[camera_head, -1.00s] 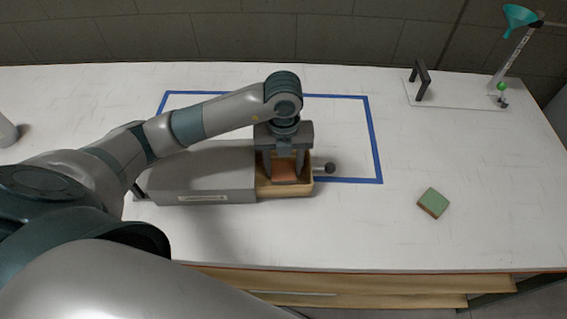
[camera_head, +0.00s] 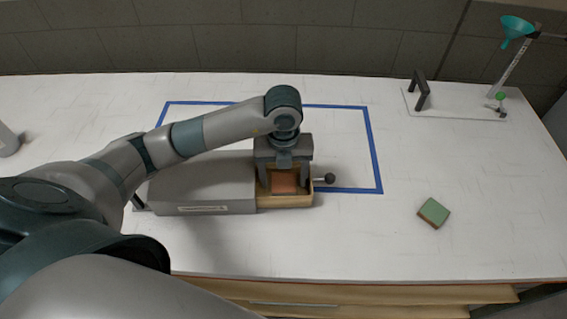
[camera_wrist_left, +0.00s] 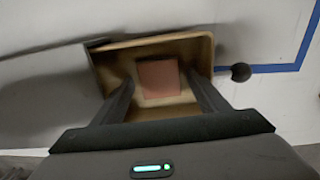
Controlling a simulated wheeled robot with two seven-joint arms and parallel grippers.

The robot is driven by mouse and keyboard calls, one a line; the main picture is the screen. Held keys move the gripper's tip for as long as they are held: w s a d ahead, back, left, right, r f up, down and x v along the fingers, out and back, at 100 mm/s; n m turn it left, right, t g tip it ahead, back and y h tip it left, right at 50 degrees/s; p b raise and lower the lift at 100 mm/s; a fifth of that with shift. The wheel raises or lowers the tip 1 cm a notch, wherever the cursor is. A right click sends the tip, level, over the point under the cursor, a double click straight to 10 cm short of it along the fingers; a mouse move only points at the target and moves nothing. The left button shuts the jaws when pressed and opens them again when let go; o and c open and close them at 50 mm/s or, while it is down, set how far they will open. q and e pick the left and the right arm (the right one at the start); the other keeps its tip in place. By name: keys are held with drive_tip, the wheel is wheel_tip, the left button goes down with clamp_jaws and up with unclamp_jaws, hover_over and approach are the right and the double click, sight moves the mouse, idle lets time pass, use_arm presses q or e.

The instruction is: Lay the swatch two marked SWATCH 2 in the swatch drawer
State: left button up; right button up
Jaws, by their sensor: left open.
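A flat reddish-brown swatch (camera_head: 284,181) lies on the floor of the open wooden swatch drawer (camera_head: 286,201); no marking on it is readable. The left wrist view shows the swatch (camera_wrist_left: 158,79) flat inside the drawer (camera_wrist_left: 203,52), with bare floor around it. My left gripper (camera_head: 285,190) points down into the drawer. Its two fingers are open, one on each side of the swatch, with gaps visible in the wrist view (camera_wrist_left: 160,92). The drawer sticks out to the right of a grey cabinet (camera_head: 205,185). My right gripper is not in view.
A dark round knob (camera_head: 330,178) stands out from the drawer's right end. A green-topped block (camera_head: 433,212) lies on the white table to the right. A stand with a teal funnel (camera_head: 517,27) and a black bracket (camera_head: 421,90) are at back right. The right-front table is clear.

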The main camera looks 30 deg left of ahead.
sight(283, 182)
use_arm(q)
drive_tip(key=shift+r, duration=0.6)
wheel_tip(283, 182, up, 11)
drive_tip(key=b, duration=0.2)
idle(0.5)
